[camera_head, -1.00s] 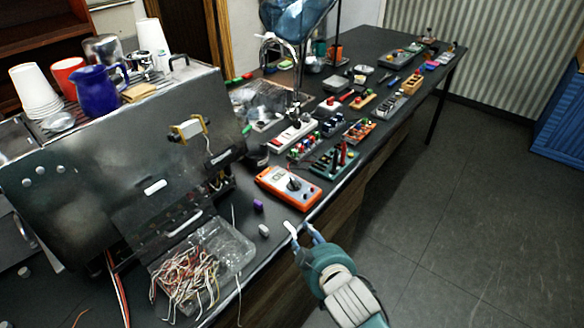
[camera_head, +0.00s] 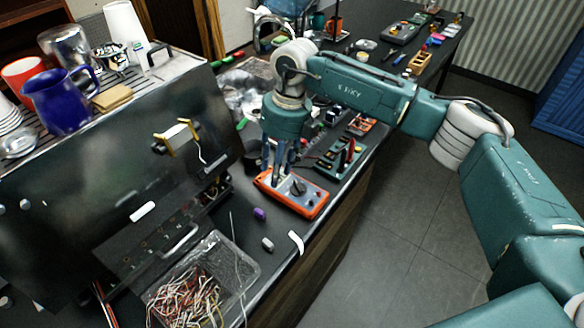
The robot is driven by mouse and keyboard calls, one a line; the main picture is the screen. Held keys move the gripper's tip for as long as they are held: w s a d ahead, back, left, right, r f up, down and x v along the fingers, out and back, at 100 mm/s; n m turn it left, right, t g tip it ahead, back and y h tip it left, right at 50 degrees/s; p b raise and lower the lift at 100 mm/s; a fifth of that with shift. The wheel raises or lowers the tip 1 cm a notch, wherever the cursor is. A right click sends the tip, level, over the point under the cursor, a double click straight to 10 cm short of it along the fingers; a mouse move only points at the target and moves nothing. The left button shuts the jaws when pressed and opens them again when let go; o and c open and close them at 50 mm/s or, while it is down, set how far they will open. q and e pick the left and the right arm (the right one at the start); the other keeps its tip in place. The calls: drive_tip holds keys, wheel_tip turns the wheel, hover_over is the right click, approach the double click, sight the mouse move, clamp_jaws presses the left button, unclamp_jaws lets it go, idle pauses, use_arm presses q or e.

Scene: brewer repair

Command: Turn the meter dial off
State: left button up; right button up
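The meter (camera_head: 308,203) is an orange-edged multimeter with a white face, lying flat near the bench's front edge. Its dark round dial (camera_head: 298,187) sits near the middle of the face. My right gripper (camera_head: 275,172) points down over the meter's left end, where the screen is, just left of the dial. Its fingers cover part of that end. I cannot tell whether they touch the meter or how far apart they are. The dial's exact setting is too small to read. My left gripper is not in view.
The metal brewer (camera_head: 95,190) stands to the left with its front panel exposed. A clear bin of wires (camera_head: 195,292) is in front. A purple piece (camera_head: 259,213) and a grey piece (camera_head: 267,244) lie by the meter. A teal board (camera_head: 340,160) lies behind it.

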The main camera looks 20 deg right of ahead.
drive_tip(key=r+h, duration=0.2)
hover_over(297, 186)
drive_tip(key=shift+m, duration=0.4)
wheel_tip(297, 186, down, 4)
drive_tip(key=p, duration=0.2)
drive_tip(key=shift+s+f+p, duration=0.15)
drive_tip(key=shift+p, duration=0.15)
drive_tip(key=f+p, duration=0.1)
drive_tip(key=f, duration=0.4)
drive_tip(key=shift+w+f+p, duration=0.2)
drive_tip(key=shift+p, duration=0.2)
drive_tip(key=shift+f, duration=0.45)
drive_tip(key=shift+c, duration=0.5)
drive_tip(key=c, duration=0.8)
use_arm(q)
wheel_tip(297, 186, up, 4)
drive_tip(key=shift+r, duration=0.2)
use_arm(e)
clamp_jaws()
